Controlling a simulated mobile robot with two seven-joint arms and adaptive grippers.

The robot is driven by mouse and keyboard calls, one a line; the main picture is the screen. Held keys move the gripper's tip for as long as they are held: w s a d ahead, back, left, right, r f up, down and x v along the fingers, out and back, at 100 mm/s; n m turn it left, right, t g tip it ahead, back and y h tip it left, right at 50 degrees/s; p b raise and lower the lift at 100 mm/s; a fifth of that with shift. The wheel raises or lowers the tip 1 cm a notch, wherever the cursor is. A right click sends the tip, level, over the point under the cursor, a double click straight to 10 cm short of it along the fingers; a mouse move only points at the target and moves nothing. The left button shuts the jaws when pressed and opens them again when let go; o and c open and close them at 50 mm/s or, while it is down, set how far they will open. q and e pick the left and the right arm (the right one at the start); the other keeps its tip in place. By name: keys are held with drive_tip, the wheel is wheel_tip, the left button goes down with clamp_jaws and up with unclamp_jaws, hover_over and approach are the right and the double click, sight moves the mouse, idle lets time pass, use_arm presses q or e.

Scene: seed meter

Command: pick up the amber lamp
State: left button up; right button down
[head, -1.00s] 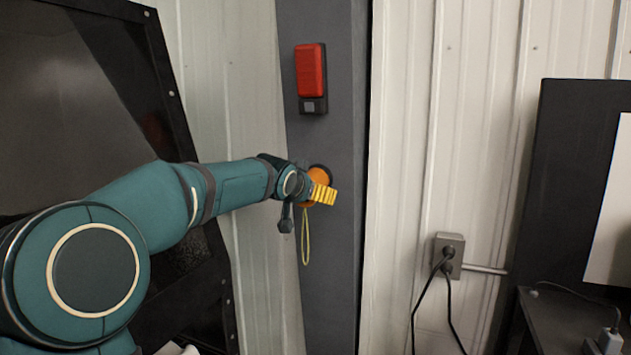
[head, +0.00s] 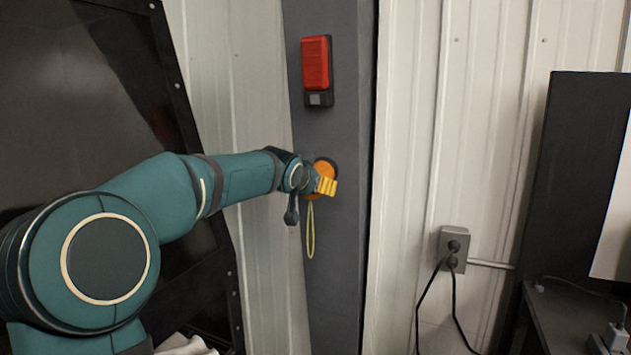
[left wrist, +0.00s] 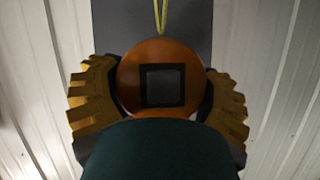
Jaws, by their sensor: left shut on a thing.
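The amber lamp (head: 325,168) is a round orange piece at the dark grey post, with a yellow-green cord loop (head: 310,230) hanging below it. My left gripper (head: 322,183) is shut on it at the post; its yellow ridged finger covers part of the lamp. In the left wrist view the lamp (left wrist: 130,75) shows a dark square in its middle, and the yellow fingers of my left gripper (left wrist: 158,92) lie on both its sides. I cannot tell whether the lamp still touches the post. My right gripper is not in view.
A red lamp (head: 315,63) is mounted higher on the dark grey post (head: 335,290). A black panel (head: 150,90) stands at left. A wall outlet (head: 453,248) with black cables is to the right, near a dark board (head: 575,170). Bare ribbed wall lies between.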

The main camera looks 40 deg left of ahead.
use_arm(q)
drive_tip(key=b+v, duration=0.3)
drive_tip(key=v, duration=1.7)
drive_tip(key=shift+s+a, duration=0.2)
drive_tip(key=shift+s, duration=0.1)
